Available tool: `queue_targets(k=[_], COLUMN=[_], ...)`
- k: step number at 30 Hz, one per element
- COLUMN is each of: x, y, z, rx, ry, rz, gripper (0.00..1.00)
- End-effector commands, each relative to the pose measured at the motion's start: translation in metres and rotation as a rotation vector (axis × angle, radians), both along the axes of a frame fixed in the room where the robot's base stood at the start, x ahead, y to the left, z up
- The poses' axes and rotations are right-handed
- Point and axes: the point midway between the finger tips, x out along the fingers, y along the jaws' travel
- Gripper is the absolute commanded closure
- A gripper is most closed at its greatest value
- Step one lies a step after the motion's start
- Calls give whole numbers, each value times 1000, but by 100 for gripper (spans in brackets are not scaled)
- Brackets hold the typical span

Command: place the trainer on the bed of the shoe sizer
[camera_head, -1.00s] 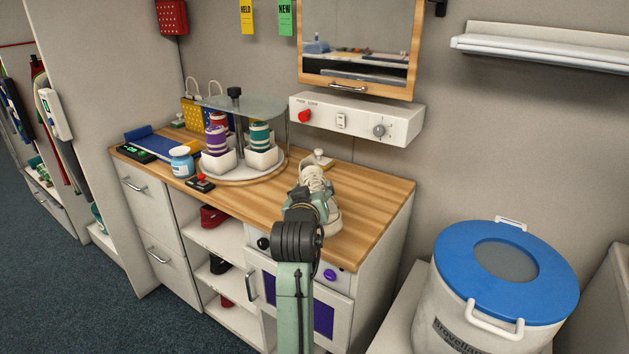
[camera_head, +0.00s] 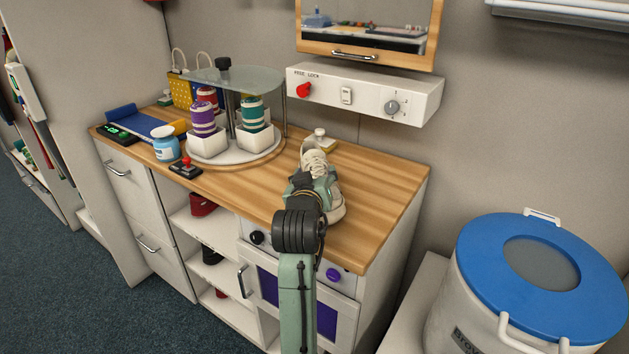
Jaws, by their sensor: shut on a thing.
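I cannot tell whether the sole touches the wood. A low device with a blue bed (camera_head: 140,122) and a black green-lit display (camera_head: 116,132) lies at the counter's left end; it looks like the shoe sizer. Its bed is partly hidden behind a blue jar, and I see no shoe on it. My gripper is well to its right.
Between them a round carousel (camera_head: 222,152) holds thread spools under a glass top. The blue jar (camera_head: 165,146) and a red-knobbed switch (camera_head: 186,168) stand near the front edge. A control box (camera_head: 365,96) juts from the wall. The counter's right end (camera_head: 385,195) is clear.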

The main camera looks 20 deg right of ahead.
Motion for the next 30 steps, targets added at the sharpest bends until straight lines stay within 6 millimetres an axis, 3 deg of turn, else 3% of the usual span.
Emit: queue_targets(k=[8,9,17,30], x=[0,0,0,-5], y=[0,0,0,3], z=[-2,-2,-2,2], rx=[1,2,1,0], ry=[2,4,3,1], rz=[-1,0,0,0], gripper=[81,43,26,25])
